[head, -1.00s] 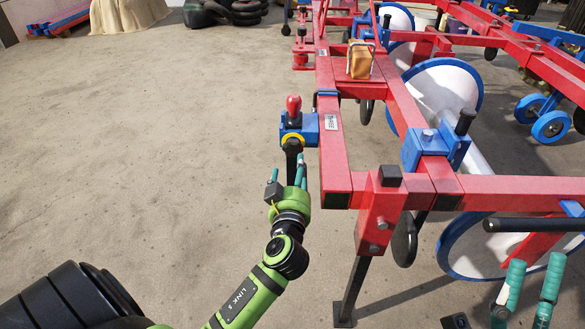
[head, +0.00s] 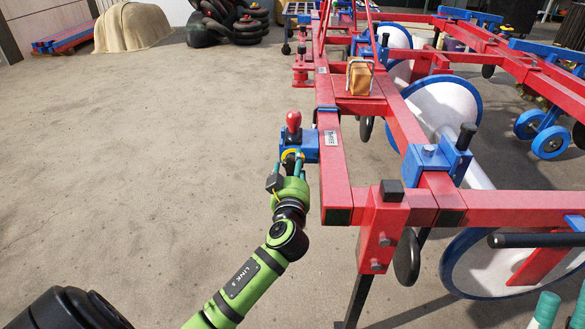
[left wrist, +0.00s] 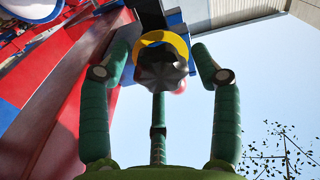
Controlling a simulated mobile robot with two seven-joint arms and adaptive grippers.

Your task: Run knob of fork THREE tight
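The blue fork clamp (head: 303,146) with a red-topped lever (head: 293,122) sits on the red beam beside a plate (head: 331,140) that reads THREE. A yellow ring (head: 291,156) shows on its near side. My left gripper (head: 288,170) is just below that ring and hides the knob in the head view. In the left wrist view the dark lobed knob (left wrist: 162,70) stands between my green fingers, with the yellow ring (left wrist: 165,42) behind it. The fingers are spread around it, with gaps at both sides. My right gripper (head: 564,300) shows only its separate fingertips, empty, at the bottom right.
The red planter frame (head: 335,185) runs close along the right of my left gripper. A black knob and blue block (head: 428,160) sit on the parallel beam. A tan block (head: 359,79) lies farther along. The floor (head: 150,160) at left is clear.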

